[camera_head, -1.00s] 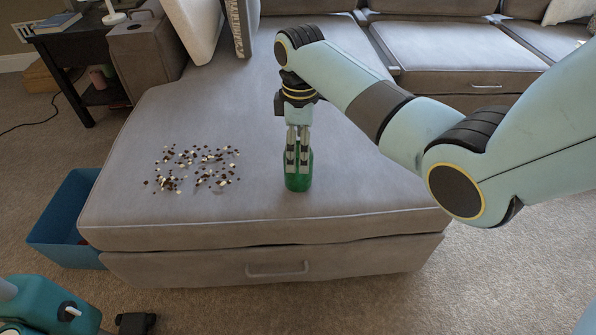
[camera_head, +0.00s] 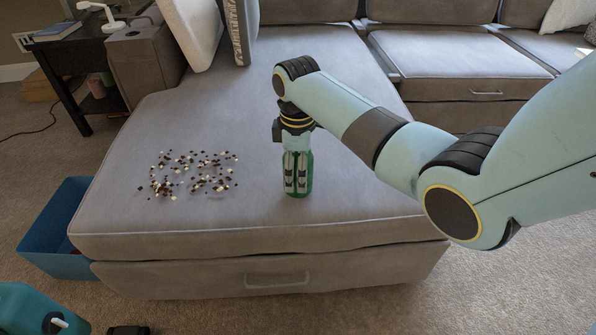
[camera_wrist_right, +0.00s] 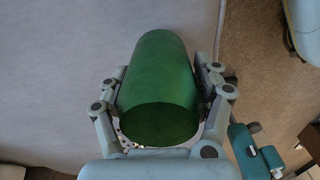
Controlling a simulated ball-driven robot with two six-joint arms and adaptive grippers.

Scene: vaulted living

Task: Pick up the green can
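The green can (camera_head: 309,172) stands upright on the grey sofa seat (camera_head: 235,110), near its front edge. My right gripper (camera_head: 297,190) points straight down over it, with its fingers lowered along the can's sides. In the right wrist view the green can (camera_wrist_right: 160,85) lies between the two fingers of the right gripper (camera_wrist_right: 162,80). The fingers are spread wide, close beside the can, and do not look closed on it. Part of the can is hidden by the fingers in the head view. My left gripper is not in view.
Small dark and white bits (camera_head: 195,173) lie scattered on the seat left of the can. A blue bin (camera_head: 58,230) stands on the carpet at the left. A dark side table (camera_head: 75,60) is at the back left. The seat behind the can is clear.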

